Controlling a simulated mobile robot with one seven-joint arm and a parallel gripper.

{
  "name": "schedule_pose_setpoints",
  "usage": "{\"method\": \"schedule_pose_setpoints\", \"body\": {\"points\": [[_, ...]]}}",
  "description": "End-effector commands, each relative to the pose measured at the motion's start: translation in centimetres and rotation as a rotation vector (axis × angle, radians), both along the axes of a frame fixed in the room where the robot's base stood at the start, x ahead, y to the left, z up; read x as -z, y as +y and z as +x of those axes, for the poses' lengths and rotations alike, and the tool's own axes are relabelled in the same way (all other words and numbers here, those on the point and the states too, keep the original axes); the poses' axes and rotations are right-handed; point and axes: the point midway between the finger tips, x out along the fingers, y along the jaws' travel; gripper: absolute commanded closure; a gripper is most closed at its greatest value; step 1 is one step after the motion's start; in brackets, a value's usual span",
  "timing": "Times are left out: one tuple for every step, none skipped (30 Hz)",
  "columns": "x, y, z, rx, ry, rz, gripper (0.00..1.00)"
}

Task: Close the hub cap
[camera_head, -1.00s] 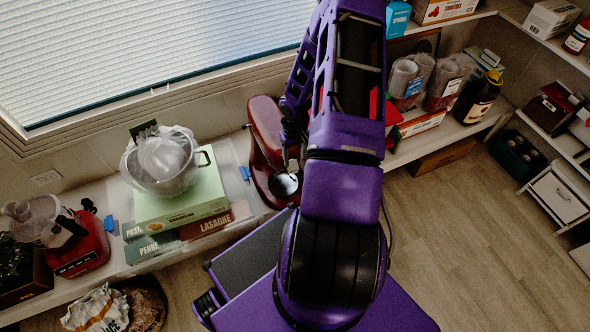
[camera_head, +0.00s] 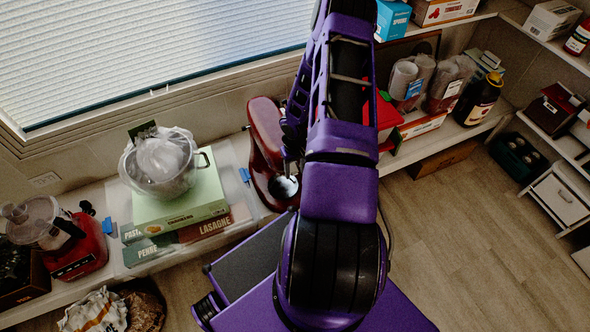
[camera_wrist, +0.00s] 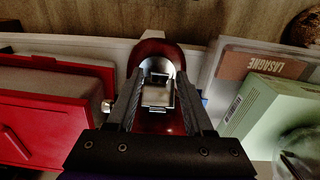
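A red stand mixer (camera_head: 264,135) stands on the low shelf under the window, partly behind my arm. Its shiny bowl or base area (camera_head: 284,186) shows just below my gripper (camera_head: 291,160). In the wrist view, the mixer's red body (camera_wrist: 150,48) lies straight ahead and beneath my gripper (camera_wrist: 158,80). The dark fingers slant inward over it. Bright metallic surfaces show between the fingertips; I cannot tell finger pads from mixer parts there. The hub cap cannot be made out clearly, and contact with it cannot be judged.
A green box (camera_head: 180,208) with a metal pot (camera_head: 160,175) on it stands left of the mixer, above a lasagne box (camera_head: 215,225). A red box (camera_wrist: 50,115) lies close on the mixer's other side. The floor (camera_head: 450,220) at right is clear.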

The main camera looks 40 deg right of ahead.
Motion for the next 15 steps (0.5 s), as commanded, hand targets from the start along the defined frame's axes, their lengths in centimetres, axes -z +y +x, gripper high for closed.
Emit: {"method": "schedule_pose_setpoints", "body": {"points": [[-0.01,0.01,-0.01,0.000,0.000,0.000,0.92],[-0.01,0.01,-0.01,0.000,0.000,0.000,0.98],[-0.02,0.02,-0.01,0.000,0.000,0.000,1.00],[-0.01,0.02,-0.01,0.000,0.000,0.000,1.00],[0.00,0.02,-0.01,0.000,0.000,0.000,1.00],[0.03,0.03,-0.01,0.000,-0.001,0.000,1.00],[0.06,0.04,-0.02,0.000,-0.002,0.000,1.00],[0.11,0.05,-0.03,-0.001,-0.004,-0.001,1.00],[0.18,0.05,-0.05,-0.001,-0.009,-0.003,1.00],[0.23,0.05,-0.03,-0.001,-0.013,-0.004,1.00],[0.29,0.03,0.00,-0.002,-0.019,-0.007,1.00],[0.37,0.05,0.02,-0.002,-0.029,-0.009,1.00],[0.47,0.05,-0.03,-0.002,-0.036,-0.011,1.00],[0.55,0.06,0.00,-0.002,-0.047,-0.013,1.00],[0.63,0.03,0.04,-0.003,-0.062,-0.018,1.00]]}}
